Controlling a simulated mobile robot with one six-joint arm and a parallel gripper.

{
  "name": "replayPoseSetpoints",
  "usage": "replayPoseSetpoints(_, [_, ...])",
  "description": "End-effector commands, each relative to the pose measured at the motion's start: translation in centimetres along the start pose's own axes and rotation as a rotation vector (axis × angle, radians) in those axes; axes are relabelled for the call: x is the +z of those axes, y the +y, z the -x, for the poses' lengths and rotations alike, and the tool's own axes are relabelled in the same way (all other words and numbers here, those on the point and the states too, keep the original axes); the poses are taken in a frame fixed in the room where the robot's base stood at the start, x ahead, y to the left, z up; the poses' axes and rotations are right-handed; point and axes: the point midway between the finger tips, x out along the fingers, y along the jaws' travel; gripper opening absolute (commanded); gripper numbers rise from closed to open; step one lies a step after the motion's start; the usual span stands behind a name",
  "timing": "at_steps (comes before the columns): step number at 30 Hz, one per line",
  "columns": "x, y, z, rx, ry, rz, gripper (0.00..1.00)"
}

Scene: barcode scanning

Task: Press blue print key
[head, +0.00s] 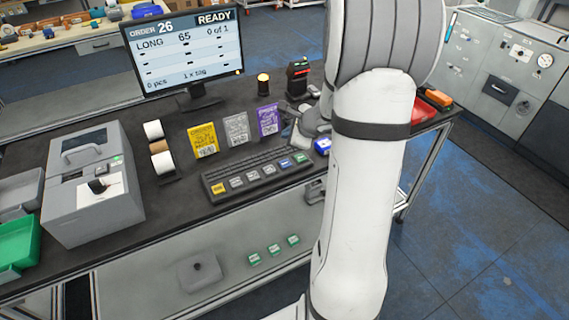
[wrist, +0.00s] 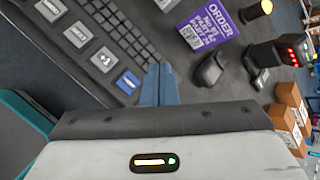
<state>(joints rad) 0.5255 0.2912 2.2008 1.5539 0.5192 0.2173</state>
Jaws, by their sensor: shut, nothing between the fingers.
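The blue print key (head: 285,163) is in the front row of large keys on the dark keyboard (head: 255,165), near its right end. In the wrist view the blue key (wrist: 128,82) shows just left of my fingertips, with a white label too small to read. My gripper (wrist: 156,68) is shut and empty, its blue-grey fingers together beside the key. I cannot tell their height above the keyboard. In the head view my arm hides most of the gripper. The monitor (head: 188,50) reads ORDER 26, READY, LONG 65, 0 of 1, 0 pcs, 1 x tag.
Yellow (head: 204,139), grey (head: 236,129) and purple (head: 268,120) cards stand behind the keyboard. A dark mouse (wrist: 208,70) lies right of my fingers. A grey printer (head: 92,185) and label rolls (head: 156,145) stand at left. An amber lamp (head: 263,84) stands behind.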

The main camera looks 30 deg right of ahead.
Motion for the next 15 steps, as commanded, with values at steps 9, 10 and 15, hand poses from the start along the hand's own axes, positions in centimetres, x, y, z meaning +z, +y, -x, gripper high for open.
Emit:
replayPoseSetpoints(9, [-1.7, 1.7, -2.3, 0.002, 0.0, -0.001, 0.0])
replayPoseSetpoints(10, [-2.0, 2.0, -2.6, 0.002, 0.0, -0.001, 0.0])
replayPoseSetpoints(15, [-3.3, 3.3, -4.4, 0.002, 0.001, -0.001, 0.0])
